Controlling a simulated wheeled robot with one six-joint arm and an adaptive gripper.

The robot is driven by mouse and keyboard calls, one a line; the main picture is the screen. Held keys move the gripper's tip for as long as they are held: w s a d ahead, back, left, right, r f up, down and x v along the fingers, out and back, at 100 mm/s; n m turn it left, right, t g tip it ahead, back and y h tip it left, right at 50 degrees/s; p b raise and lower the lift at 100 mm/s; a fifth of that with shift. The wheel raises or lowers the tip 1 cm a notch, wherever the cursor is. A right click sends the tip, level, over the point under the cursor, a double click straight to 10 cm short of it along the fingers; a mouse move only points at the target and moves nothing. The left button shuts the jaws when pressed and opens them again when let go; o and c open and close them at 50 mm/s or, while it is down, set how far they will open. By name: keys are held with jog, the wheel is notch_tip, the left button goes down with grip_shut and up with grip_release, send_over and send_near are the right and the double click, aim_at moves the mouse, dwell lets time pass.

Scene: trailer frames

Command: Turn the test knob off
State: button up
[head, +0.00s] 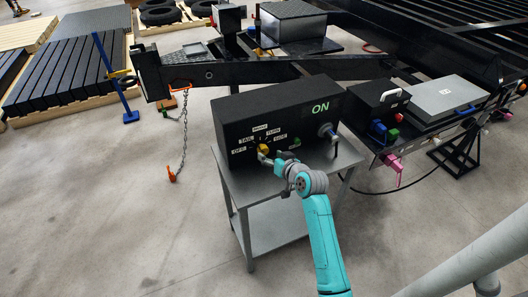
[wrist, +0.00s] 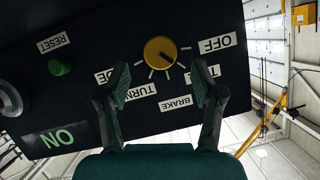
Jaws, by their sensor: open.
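The test knob (wrist: 160,52) is a round yellow dial on the front of a black test box (head: 240,113). It also shows in the head view (head: 264,148). White labels ring it, among them OFF (wrist: 215,43), BRAKE (wrist: 175,102) and TURN (wrist: 140,92); one finger partly covers another label. A dark mark on the knob seems to point away from OFF, towards the covered label, though it is small. My gripper (wrist: 160,78) is open, its fingers apart on either side of the knob.
The box stands on a grey metal table (head: 262,188). A green ON display (head: 320,109) is lit. A green RESET button (wrist: 60,68) and a plug with a cable (head: 327,131) are beside the knob.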

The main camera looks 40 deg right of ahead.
aim_at(264, 152)
jog(key=shift+x, duration=2.8)
jog(key=c, duration=1.2)
